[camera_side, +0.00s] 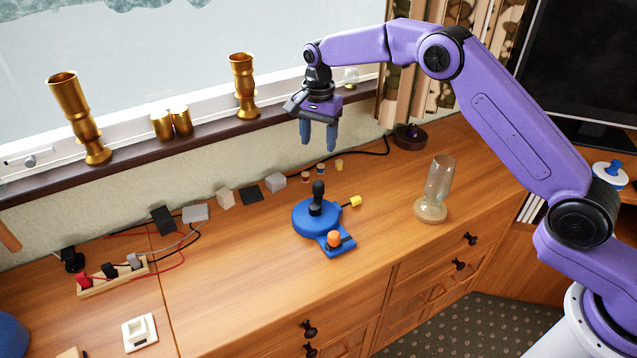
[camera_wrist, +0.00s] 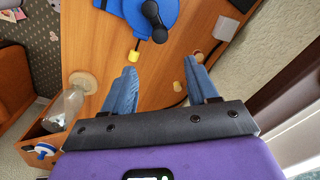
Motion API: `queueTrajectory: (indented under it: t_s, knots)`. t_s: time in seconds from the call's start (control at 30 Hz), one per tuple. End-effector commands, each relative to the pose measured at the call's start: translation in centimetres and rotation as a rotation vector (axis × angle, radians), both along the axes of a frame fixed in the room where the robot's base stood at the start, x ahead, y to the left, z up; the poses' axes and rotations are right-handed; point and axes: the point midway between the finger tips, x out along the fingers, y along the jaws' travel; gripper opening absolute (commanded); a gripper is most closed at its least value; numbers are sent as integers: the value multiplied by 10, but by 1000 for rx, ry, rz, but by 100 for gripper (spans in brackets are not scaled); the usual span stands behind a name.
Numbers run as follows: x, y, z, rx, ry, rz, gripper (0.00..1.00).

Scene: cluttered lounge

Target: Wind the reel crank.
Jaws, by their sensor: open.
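The blue reel (camera_side: 306,222) sits on the wooden cabinet top, with a black crank (camera_side: 317,197) standing up from it. An orange knob (camera_side: 334,239) is on its front arm, and a yellow end piece (camera_side: 355,202) sticks out to its right. My gripper (camera_side: 319,142) is open and empty, pointing down above and behind the reel, well clear of it. In the wrist view the reel (camera_wrist: 138,12) and its black crank (camera_wrist: 154,20) show at the top edge, beyond the open fingers (camera_wrist: 155,85). The reel is partly cut off there.
A glass vase (camera_side: 439,181) stands to the right of the reel. Several small blocks and a wooden power strip (camera_side: 112,277) with wires lie to the left. Brass candlesticks (camera_side: 244,86) stand on the window sill. The cabinet top in front of the reel is clear.

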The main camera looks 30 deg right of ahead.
Motion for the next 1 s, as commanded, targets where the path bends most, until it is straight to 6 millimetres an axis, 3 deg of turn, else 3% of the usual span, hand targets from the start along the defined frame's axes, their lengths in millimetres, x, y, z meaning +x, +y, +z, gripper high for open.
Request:
queueTrajectory:
  t_s: [0.6, 0.8, 1.0]
  knots:
    - [-1, 0, -115, -1, 3, 2, 58]
    - [0, 0, -137, 0, 1, 2, 58]
    - [0, 0, -144, 0, 0, 2, 58]
